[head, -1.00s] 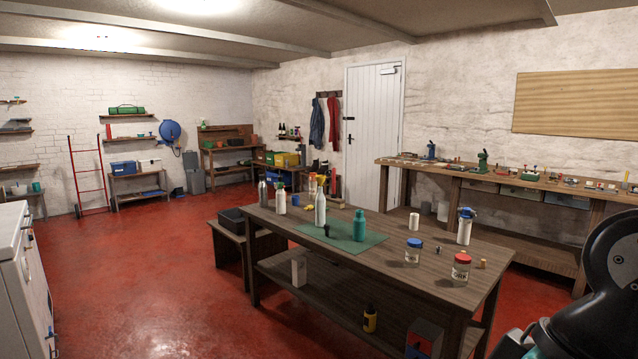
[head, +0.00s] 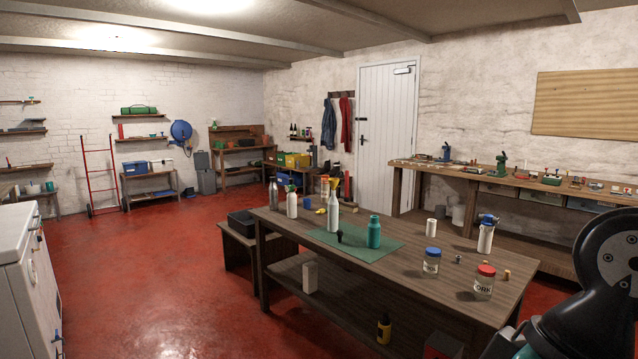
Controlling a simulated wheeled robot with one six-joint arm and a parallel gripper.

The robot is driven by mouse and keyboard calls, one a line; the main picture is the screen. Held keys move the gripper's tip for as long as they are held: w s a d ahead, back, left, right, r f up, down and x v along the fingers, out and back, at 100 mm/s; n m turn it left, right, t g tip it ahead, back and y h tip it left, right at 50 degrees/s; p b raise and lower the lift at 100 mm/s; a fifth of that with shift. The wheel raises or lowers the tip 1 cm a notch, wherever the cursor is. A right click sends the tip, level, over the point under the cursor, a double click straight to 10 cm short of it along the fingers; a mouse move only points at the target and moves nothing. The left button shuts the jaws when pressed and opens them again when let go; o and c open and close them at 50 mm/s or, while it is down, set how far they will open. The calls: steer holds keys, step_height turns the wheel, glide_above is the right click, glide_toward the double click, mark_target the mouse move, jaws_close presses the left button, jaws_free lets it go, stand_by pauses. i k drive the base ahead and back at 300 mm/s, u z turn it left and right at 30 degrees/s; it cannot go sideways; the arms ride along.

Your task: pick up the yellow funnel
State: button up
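A small yellow shape (head: 332,183) shows at the top of a tall white bottle (head: 333,214) on the workbench (head: 420,284); it may be the yellow funnel. I cannot tell whether it sits in the bottle's neck or stands behind it. Another small yellow thing (head: 321,211) lies on the bench just left of that bottle, too small to make out. My gripper is out of view; only a dark part of my arm shows at the right edge, well away from the yellow things.
A green mat (head: 371,248) carries the white bottle, a teal bottle (head: 374,232) and a small black item. Jars with blue (head: 431,262) and red lids (head: 484,282) stand nearer. A white appliance (head: 28,272) is at left. Red floor (head: 150,280) between is clear.

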mark_target(333, 182)
steer(key=u, duration=0.5)
steer(key=i, duration=3.65)
steer(key=z, duration=0.1)
